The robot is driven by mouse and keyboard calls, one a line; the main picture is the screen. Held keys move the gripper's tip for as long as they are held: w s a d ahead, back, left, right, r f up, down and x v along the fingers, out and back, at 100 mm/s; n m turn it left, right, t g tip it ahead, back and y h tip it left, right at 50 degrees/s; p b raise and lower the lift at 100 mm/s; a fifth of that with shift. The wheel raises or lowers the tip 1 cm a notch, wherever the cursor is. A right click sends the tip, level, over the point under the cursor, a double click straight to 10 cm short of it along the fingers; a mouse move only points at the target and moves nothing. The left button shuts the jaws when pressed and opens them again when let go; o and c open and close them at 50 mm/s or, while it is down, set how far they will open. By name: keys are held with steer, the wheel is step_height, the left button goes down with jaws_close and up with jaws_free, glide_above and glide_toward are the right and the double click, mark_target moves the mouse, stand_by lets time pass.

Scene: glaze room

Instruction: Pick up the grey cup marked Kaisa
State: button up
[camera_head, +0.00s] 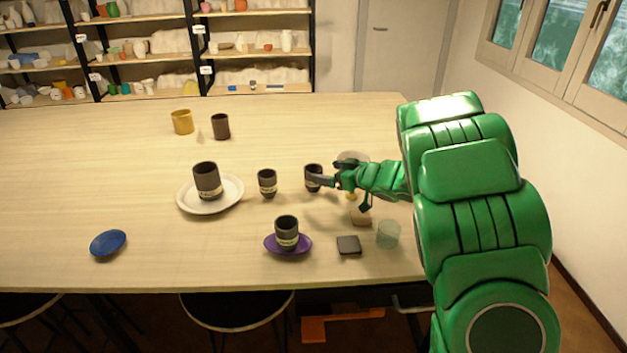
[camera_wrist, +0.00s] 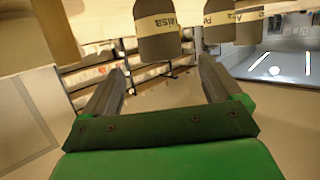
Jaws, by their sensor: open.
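In the wrist view, a dark grey cup (camera_wrist: 156,40) with a pale band reading "AISA", its first letter unclear, shows at the top, beyond and between the fingers. Its far end is cut off by the frame. In the head view, the grey cup (camera_head: 312,172) nearest my gripper (camera_head: 343,193) is partly covered by one finger; its label is unreadable there, and I cannot tell for certain that it is the same cup. My gripper is open, with nothing between its fingers (camera_wrist: 160,88).
Similar grey cups stand on a white plate (camera_head: 233,202), on a purple saucer (camera_head: 271,244) and on the bare table (camera_head: 267,183). A dark coaster (camera_head: 348,245) and clear glass (camera_head: 388,234) are below my gripper. A blue dish (camera_head: 108,243) lies left. The table's left is mostly clear.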

mark_target(308, 168)
steer(key=shift+x, duration=3.5)
steer(key=shift+c, duration=0.4)
steer(key=c, duration=1.1)
steer(key=shift+r, duration=0.15)
